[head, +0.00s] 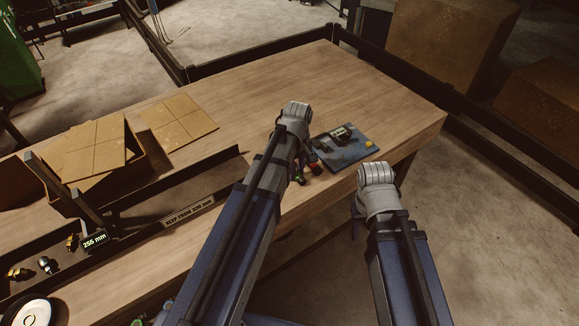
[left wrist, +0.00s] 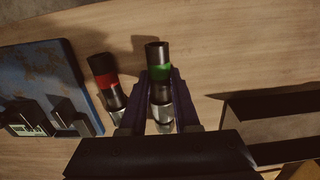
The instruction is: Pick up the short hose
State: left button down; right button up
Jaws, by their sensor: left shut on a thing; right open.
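A short black hose piece with a green band and a metal end (left wrist: 160,73) is between the two fingers of my left gripper (left wrist: 161,88) in the left wrist view. The gripper is shut on it, low over the wooden table. A similar piece with a red band (left wrist: 103,68) lies just to the left, apart from the fingers. In the head view my left gripper (head: 308,158) is partly hidden by its arm, as are the coloured pieces. My right gripper (head: 358,207) is open beyond the table's front edge, mostly hidden by its wrist.
A blue mat (head: 351,154) with a small dark device lies right of my left gripper. A long dark tray (head: 190,209) labelled "KEEP FROM 330 mm" and a cardboard box (head: 150,160) stand at the left. A display (head: 95,241) reads 255 mm. The table's back middle is clear.

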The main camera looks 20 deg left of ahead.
aim_at(296, 172)
pick_arm(q)
jog(key=shift+r, duration=0.1)
pick_arm(e)
jog(key=shift+r, duration=0.15)
pick_arm(q)
notch_tip(296, 172, up, 10)
jog(key=p, duration=1)
pick_arm(e)
notch_tip(296, 172, up, 10)
